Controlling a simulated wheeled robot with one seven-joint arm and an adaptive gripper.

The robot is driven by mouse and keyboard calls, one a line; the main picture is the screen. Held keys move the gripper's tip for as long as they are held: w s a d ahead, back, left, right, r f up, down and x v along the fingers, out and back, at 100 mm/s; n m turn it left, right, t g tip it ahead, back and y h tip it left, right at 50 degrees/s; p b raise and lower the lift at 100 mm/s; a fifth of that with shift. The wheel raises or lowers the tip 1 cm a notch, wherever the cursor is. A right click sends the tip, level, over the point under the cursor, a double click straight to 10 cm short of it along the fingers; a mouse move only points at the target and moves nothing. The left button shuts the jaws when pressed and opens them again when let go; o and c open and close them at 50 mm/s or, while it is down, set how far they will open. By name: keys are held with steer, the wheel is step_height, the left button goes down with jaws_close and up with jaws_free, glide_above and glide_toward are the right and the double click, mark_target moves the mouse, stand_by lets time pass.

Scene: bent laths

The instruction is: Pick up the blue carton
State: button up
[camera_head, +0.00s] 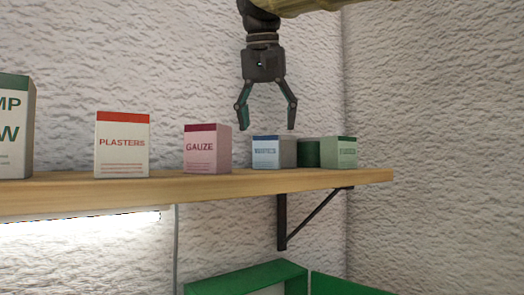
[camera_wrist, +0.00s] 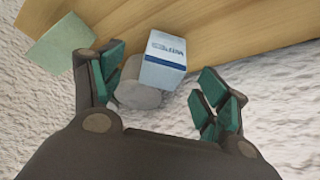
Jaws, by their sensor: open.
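The blue carton (camera_head: 265,154) is a small box with a white front, a blue band along its top and a grey-blue side. It stands upright on the wooden shelf (camera_head: 190,185), right of the gauze carton. My gripper (camera_head: 267,128) is open and empty, pointing down just above it, with one finger towards each side. In the wrist view, the blue carton (camera_wrist: 164,64) shows between the spread fingers of my gripper (camera_wrist: 160,80), apart from both.
A dark green round thing (camera_head: 308,153) and a pale green carton (camera_head: 342,153) stand close on its right. The pink gauze carton (camera_head: 205,150), plasters carton (camera_head: 122,145) and a larger box (camera_head: 14,130) stand left. A green case (camera_head: 250,279) is below.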

mark_target(266, 145)
steer(key=shift+w+a+f+p, duration=0.15)
steer(key=shift+a+f+p, duration=0.05)
steer(key=shift+f+p, duration=0.55)
steer(key=p+x, duration=0.1)
steer(key=x, duration=0.2)
steer(key=shift+f, duration=0.1)
steer(key=shift+w+f, duration=0.15)
steer(key=shift+f, duration=0.3)
steer(key=c, duration=1.1)
